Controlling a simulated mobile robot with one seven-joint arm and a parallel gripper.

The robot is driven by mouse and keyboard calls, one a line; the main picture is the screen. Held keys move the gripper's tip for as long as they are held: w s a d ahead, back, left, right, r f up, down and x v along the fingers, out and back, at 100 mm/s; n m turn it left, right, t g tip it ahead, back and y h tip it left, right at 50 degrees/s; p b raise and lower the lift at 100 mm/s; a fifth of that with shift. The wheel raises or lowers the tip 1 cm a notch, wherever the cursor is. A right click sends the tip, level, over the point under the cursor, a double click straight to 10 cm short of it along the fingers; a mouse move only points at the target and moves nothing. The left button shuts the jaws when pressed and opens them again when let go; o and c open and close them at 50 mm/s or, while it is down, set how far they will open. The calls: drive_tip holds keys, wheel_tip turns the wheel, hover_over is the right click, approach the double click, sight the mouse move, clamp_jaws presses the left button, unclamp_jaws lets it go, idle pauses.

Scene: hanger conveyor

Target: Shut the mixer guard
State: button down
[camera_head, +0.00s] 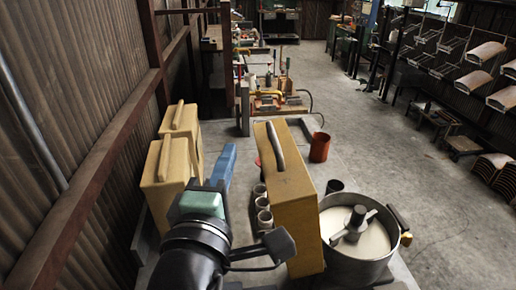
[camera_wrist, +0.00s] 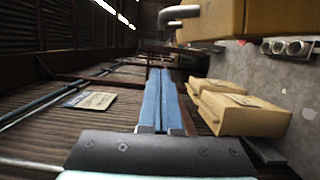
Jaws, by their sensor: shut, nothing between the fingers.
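The mixer's round metal bowl (camera_head: 330,255) stands at the lower right of the head view. It holds pale material around a grey stirrer (camera_head: 354,224), and a yellow-and-black handle (camera_head: 401,226) is at its right rim. A large tan box-like body (camera_head: 291,218) with a grey bar handle stands upright directly left of the bowl. I cannot tell for sure which part is the guard. My gripper (camera_head: 229,150) is shut and empty, left of the tan body and apart from it. Its blue fingers also show in the wrist view (camera_wrist: 160,74), below the tan body (camera_wrist: 275,18) and its metal handle.
Two smaller tan boxes (camera_head: 168,168) stand left of my gripper, near the corrugated wall (camera_head: 75,95). Several small cups (camera_head: 261,203) stand between my gripper and the large tan body. A red bucket (camera_head: 320,147) is behind the bowl. Open floor (camera_head: 440,215) lies at right.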

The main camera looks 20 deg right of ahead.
sight(259, 146)
drive_tip(key=d, duration=0.2)
drive_tip(key=w+d, duration=0.1)
drive_tip(key=d, duration=0.2)
drive_tip(key=shift+w+d, duration=0.2)
drive_tip(key=shift+r, duration=0.1)
